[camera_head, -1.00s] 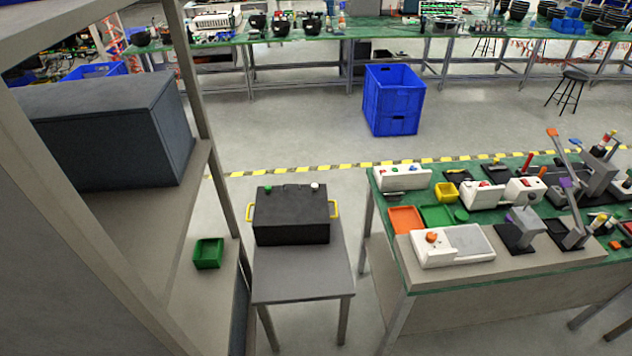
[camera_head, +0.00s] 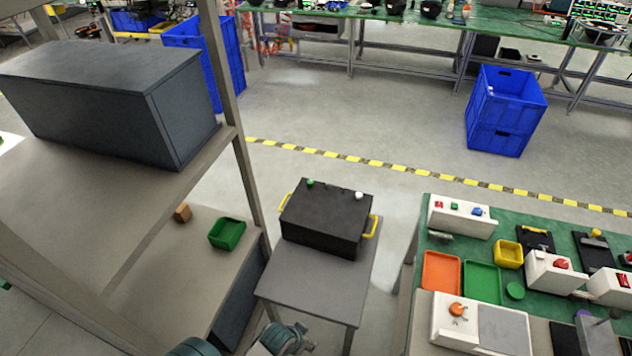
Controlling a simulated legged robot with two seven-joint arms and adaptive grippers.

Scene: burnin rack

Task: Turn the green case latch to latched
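A black case (camera_head: 325,219) with yellow side handles stands on a small grey table (camera_head: 318,278). On the far edge of its top are a green latch (camera_head: 310,183) at the left and a white latch (camera_head: 359,195) at the right. Both are too small to tell which way they are turned. Part of my arm shows at the bottom edge, in front of the grey table and well short of the case. I cannot make out fingertips there, and no gripper is at the case.
A shelf rack with a large dark box (camera_head: 110,100) and a green bin (camera_head: 227,233) stands at the left. A green-topped bench (camera_head: 425,262) with trays and switch boxes is at the right. Blue crates (camera_head: 503,110) stand on the floor behind.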

